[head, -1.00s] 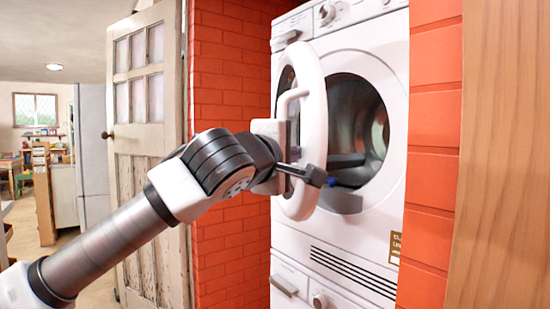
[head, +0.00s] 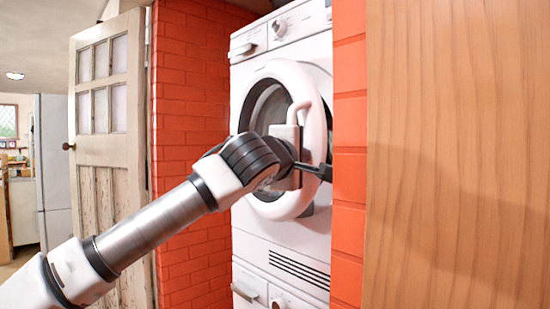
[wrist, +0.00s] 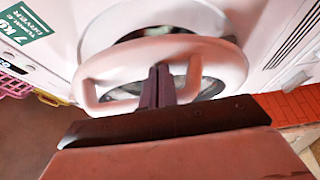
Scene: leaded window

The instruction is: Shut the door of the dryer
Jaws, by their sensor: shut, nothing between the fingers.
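The white dryer (head: 285,240) stands in a recess between red brick walls. My wrist hides part of the door. In the wrist view, my shut fingers (wrist: 160,80) lie over the near part of the door ring (wrist: 115,65), and a dark gap shows behind the ring. I cannot tell whether they touch it.
A red brick pillar (head: 348,150) and a wooden panel (head: 460,150) stand close on the right. A weathered door with panes (head: 105,150) is at the left. In the wrist view a pink basket (wrist: 15,83) shows at the left edge.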

